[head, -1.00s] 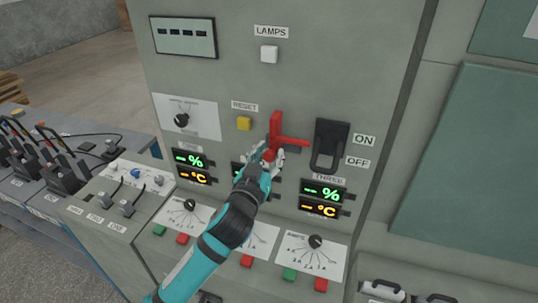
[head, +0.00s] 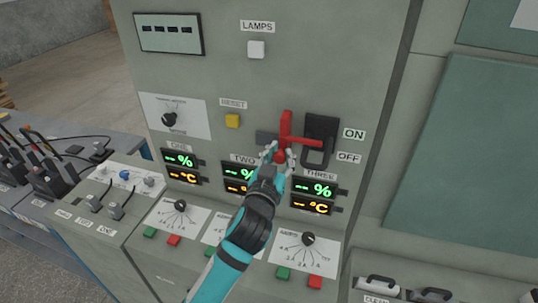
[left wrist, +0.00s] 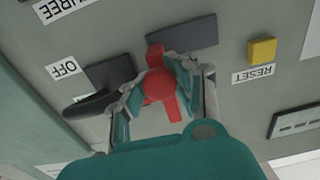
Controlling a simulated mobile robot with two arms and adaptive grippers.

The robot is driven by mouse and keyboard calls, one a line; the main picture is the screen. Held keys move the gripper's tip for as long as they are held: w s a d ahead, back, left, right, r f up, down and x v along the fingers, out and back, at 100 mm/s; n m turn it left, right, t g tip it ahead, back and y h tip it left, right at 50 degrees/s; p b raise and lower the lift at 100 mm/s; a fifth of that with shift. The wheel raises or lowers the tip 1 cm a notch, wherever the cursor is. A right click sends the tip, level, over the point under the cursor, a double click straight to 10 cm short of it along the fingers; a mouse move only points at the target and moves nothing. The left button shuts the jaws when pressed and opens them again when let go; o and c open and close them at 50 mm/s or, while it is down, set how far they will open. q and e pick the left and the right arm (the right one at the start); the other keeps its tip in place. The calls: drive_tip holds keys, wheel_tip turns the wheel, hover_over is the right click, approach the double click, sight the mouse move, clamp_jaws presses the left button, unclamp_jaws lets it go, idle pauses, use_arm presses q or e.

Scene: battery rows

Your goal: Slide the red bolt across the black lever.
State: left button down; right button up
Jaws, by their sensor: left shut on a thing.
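The red bolt (head: 286,128) is on the grey panel, with an upright plate and a bar reaching right. In the head view the bar's end overlaps the black lever (head: 316,158) and its black plate; the exact contact cannot be told. My left gripper (head: 278,156) is shut on the bolt's round red knob, which shows between the fingers in the left wrist view (left wrist: 160,84). The black lever (left wrist: 88,104) is beside the fingers there, partly hidden by them. My right gripper is not in view.
A dark strip (head: 266,139) shows left of the bolt. The yellow reset button (head: 232,121), the digital displays (head: 313,190) and dials with green and red buttons (head: 308,239) surround the arm. A bench with plugs and cables (head: 60,170) stands at the left.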

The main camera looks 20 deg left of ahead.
use_arm(q)
drive_tip(key=shift+s+d+f, duration=0.1)
drive_tip(key=shift+f, duration=0.2)
drive_tip(key=c, duration=1.5)
unclamp_jaws()
drive_tip(key=o, duration=0.5)
drive_tip(key=shift+s+d+r, duration=0.15)
drive_tip(key=shift+s+r, duration=0.1)
drive_tip(key=shift+s, duration=0.05)
drive_tip(key=shift+w, duration=0.1)
drive_tip(key=shift+a+r, duration=0.1)
drive_tip(key=shift+a, duration=0.1)
